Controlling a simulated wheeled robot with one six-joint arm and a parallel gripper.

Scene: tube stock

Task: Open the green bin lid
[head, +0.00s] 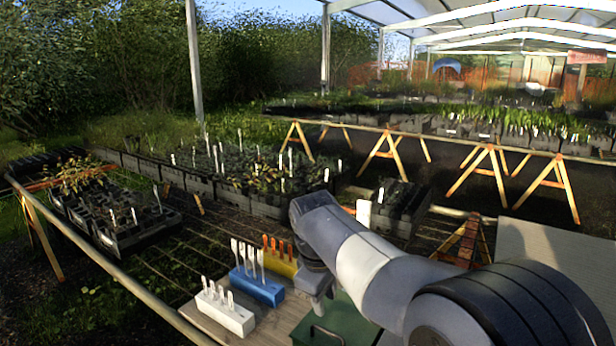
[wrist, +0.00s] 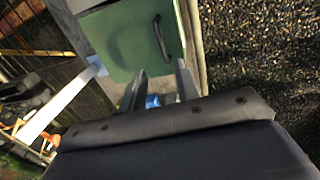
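The green bin (head: 345,312) stands on the wooden tabletop at the bottom of the head view, partly hidden by my arm. In the wrist view its green lid (wrist: 122,45) fills the top middle and looks closed. A dark curved handle (wrist: 161,40) is on the lid, near its right edge. My gripper (wrist: 160,78) has its two fingers apart, with nothing held between them. The fingertips are just short of the lid and below the handle in the wrist view; contact cannot be made out. In the head view the fingers are mostly hidden.
A white block (head: 226,318), a blue block (head: 257,288) and a yellow block (head: 281,265) holding upright labels stand left of the bin. Black plant trays (head: 125,230) lie on mesh benches beyond. A grey panel (head: 550,250) is at right.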

